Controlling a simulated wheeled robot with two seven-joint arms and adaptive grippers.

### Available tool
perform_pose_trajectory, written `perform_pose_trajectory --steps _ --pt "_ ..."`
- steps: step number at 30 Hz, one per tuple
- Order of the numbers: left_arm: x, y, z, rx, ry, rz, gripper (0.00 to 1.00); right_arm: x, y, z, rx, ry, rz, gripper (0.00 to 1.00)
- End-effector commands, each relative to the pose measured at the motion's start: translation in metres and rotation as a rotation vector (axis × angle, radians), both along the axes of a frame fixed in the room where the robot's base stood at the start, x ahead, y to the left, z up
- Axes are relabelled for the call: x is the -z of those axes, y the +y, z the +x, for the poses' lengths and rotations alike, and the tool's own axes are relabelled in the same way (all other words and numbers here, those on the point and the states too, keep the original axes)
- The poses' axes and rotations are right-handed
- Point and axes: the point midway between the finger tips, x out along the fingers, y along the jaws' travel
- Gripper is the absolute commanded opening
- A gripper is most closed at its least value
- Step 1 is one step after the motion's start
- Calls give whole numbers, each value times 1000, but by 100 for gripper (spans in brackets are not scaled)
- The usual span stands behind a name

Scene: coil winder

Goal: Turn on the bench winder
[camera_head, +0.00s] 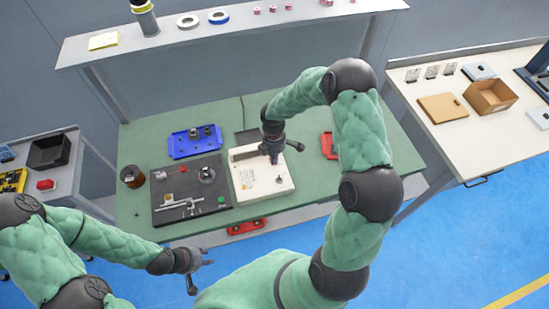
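The bench winder appears to be the black base plate (165,215) on the green bench, carrying a metal slide, a round spindle part, a red knob (183,169) and a green button (221,199). A white box (262,192) with a label and a small switch-like part stands right of it. My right gripper (287,155) is over the back of the white box, fingers spread and seemingly empty; it hides part of the box, and contact cannot be told. My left gripper (202,276) is open and empty in front of the bench, below the black plate in the picture.
A blue tray (180,153) with small parts lies behind the plate. A copper-coloured spool (132,176) stands left. A red item (328,146) lies right, beside my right arm. A shelf (215,40) spans the back. Side tables stand left and right.

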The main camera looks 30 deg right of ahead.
Motion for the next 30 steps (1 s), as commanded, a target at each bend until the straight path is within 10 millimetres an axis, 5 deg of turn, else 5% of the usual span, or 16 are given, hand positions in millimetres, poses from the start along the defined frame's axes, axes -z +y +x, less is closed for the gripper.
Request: perform_pose_trajectory --steps 10,30 --pt "34 0 0 0 1 0 31 11 3 -7 -2 -141 -32 0" --pt "23 0 0 0 0 0 31 9 0 7 -3 -133 -29 0"
